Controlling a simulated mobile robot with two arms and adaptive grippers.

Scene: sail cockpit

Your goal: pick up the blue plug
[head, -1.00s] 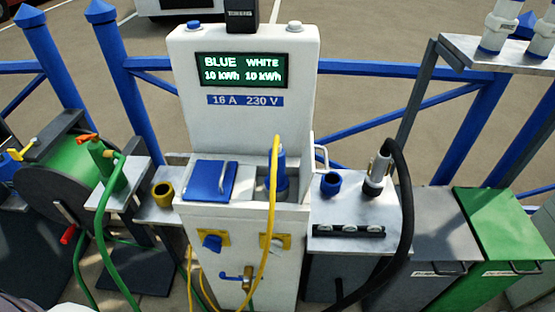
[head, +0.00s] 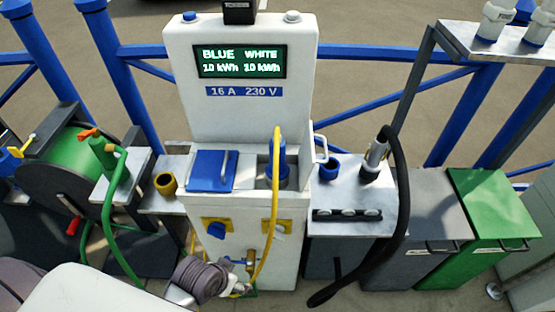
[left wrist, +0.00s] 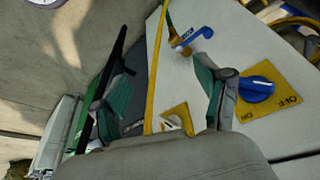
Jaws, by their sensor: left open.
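The blue plug (head: 278,165) stands upright in the right-hand recess of the white pedestal (head: 240,130). A yellow cable (head: 269,240) rises from its top, loops over and hangs down the front. My left arm comes in from the lower left, low in front of the pedestal and well below the plug. In the left wrist view my left gripper (left wrist: 160,92) is open, its green-padded fingers apart, with a stretch of yellow cable visible between them. The plug is not seen there. My right gripper is not in view.
A blue lid (head: 212,170) covers the left recess. A blue socket (head: 328,168) and a grey plug with black cable (head: 375,155) are on the right shelf. A blue-levered valve (left wrist: 185,40) and blue switch (left wrist: 257,88) project from the pedestal front. A green hose reel (head: 75,158) stands left.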

